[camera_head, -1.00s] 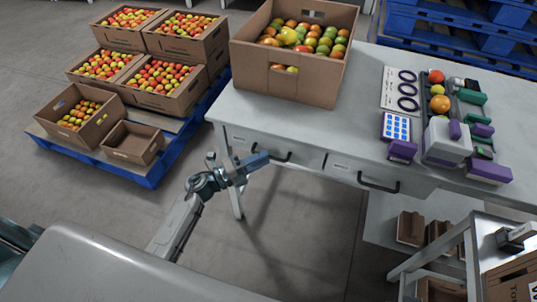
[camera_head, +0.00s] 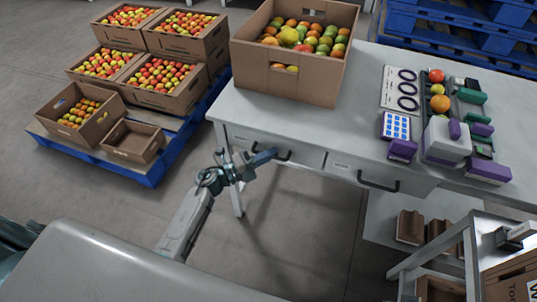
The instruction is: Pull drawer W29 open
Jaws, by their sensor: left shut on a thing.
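The bench has two drawers under its top. The left drawer (camera_head: 308,159) has a dark bar handle (camera_head: 285,155), and the right drawer (camera_head: 410,185) has a similar dark handle (camera_head: 380,185). Each front has a small label, too small to read, so I cannot tell which is W29. Both drawers look closed. My left gripper (camera_head: 268,154) is at the left end of the left drawer's handle, shut on it. Its fingers hide that end of the handle. My right gripper is out of view.
A cart (camera_head: 470,245) stands at lower right. The floor before the left drawer is clear.

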